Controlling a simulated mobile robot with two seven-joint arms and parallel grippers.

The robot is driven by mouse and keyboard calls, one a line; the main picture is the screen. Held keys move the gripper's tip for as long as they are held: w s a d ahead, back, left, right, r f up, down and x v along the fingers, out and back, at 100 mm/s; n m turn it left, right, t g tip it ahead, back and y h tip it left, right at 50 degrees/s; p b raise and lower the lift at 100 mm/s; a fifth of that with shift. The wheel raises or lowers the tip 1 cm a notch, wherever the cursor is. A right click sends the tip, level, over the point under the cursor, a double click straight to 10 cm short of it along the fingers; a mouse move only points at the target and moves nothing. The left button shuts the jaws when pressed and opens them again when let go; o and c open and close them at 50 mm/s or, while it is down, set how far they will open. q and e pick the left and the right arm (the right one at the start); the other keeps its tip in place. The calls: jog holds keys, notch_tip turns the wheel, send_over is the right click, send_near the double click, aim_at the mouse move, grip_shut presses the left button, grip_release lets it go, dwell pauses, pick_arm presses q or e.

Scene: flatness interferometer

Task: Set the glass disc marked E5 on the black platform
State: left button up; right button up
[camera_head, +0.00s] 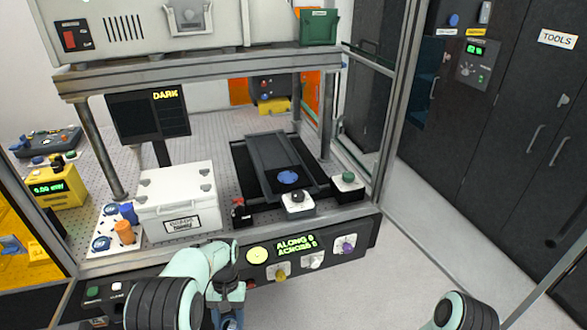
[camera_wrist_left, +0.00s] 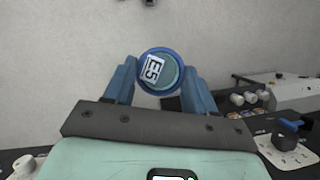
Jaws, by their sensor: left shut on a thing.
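The glass disc marked E5 (camera_wrist_left: 160,72) shows in the left wrist view, a teal round face with a blue rim and a white label. My left gripper (camera_wrist_left: 160,85) is shut on it, with one blue finger on each side. In the head view my left gripper (camera_head: 232,308) is low in front of the bench's control panel, partly hidden by its own arm; the disc cannot be made out there. The black platform (camera_head: 268,151) lies on the bench under the frame, with a blue round spot (camera_head: 288,177) near its front end. My right gripper is out of view.
A white lidded box (camera_head: 178,200) stands left of the platform. Small knob boxes (camera_head: 298,203) and (camera_head: 347,183) stand at its front and right. A metal shelf (camera_head: 200,73) spans above, on posts. The control panel (camera_head: 310,252) with knobs runs along the front edge.

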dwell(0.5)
